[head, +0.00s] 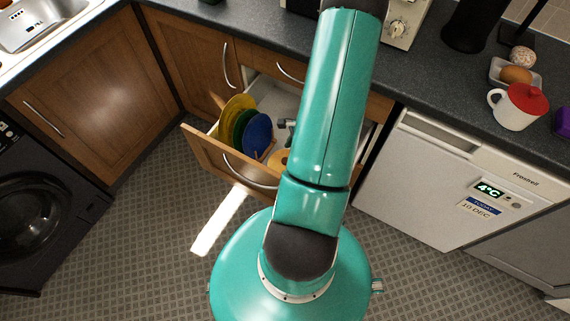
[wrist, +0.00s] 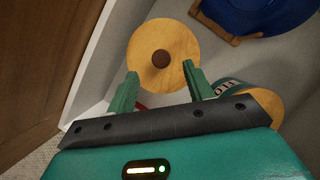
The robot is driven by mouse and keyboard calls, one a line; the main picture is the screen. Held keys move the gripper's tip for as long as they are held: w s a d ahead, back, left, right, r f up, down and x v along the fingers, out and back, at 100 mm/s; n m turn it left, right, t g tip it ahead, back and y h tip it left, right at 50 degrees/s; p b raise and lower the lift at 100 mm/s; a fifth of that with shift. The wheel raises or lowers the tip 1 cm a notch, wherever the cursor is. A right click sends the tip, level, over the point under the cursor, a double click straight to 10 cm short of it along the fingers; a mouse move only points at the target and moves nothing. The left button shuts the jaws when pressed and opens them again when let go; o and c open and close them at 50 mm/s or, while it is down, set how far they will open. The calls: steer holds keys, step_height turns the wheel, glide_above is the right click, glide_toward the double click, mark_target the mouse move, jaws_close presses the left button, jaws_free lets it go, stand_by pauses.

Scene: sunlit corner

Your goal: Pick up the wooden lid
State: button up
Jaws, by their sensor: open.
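The wooden lid (wrist: 145,42) is a round, pale wood disc with a dark brown knob in its middle. It lies inside the open drawer, near the drawer's wall, in the wrist view. In the head view part of a round yellowish wooden piece, which looks like the lid (head: 279,160), shows beside my arm. My gripper (wrist: 160,70) is open, with its two green fingers on either side of the lid's lower part in the wrist view. Nothing is between them except the lid below or beyond; I cannot tell the height gap. In the head view my arm hides the gripper.
The open drawer (head: 228,165) also holds a rack with yellow, green and blue plates (head: 257,135). A lettered jar (wrist: 228,88) with a wooden top (wrist: 268,103) is close to my right finger. Something red shows behind the left finger. A worktop (head: 450,75) overhangs the drawer's far end.

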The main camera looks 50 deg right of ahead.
steer(key=x, duration=0.5)
steer(key=shift+f, duration=0.1)
steer(key=shift+c, duration=0.2)
steer(key=c, duration=1.1)
